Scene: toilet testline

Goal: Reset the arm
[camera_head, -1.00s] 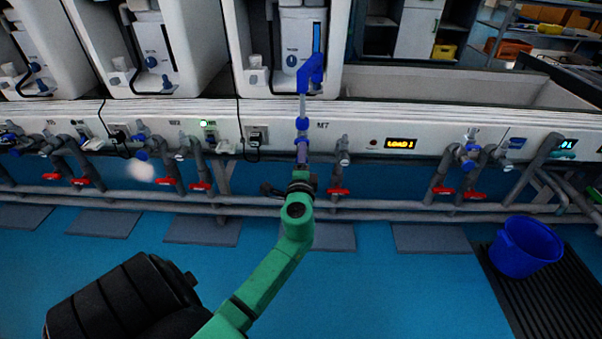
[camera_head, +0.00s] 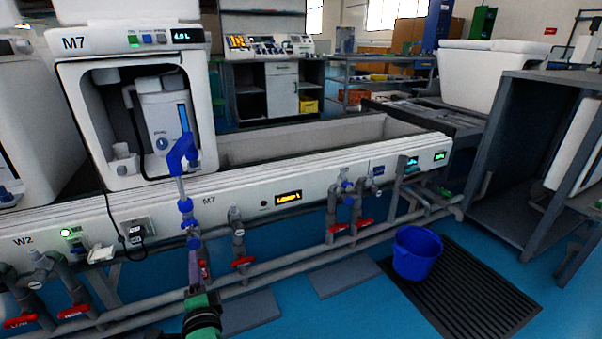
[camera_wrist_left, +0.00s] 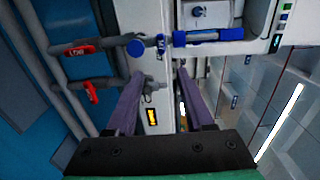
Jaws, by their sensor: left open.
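My left gripper (camera_head: 196,262) comes up from the bottom of the head view, on a green and black wrist. Its purple fingers are just below a blue fitting with a clear tube (camera_head: 181,187) in front of the M7 station. In the left wrist view my left gripper (camera_wrist_left: 168,84) is open, with its two purple fingers apart and nothing between them. The blue fitting (camera_wrist_left: 213,35) lies beyond the fingertips there. My right gripper is not in view.
The M7 toilet unit (camera_head: 135,95) stands on the white bench. Grey pipes with red-handled valves (camera_head: 243,262) run along its front, close to my arm. A blue bucket (camera_head: 416,253) stands on a black slatted mat (camera_head: 470,300) at the right. Blue floor lies open between.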

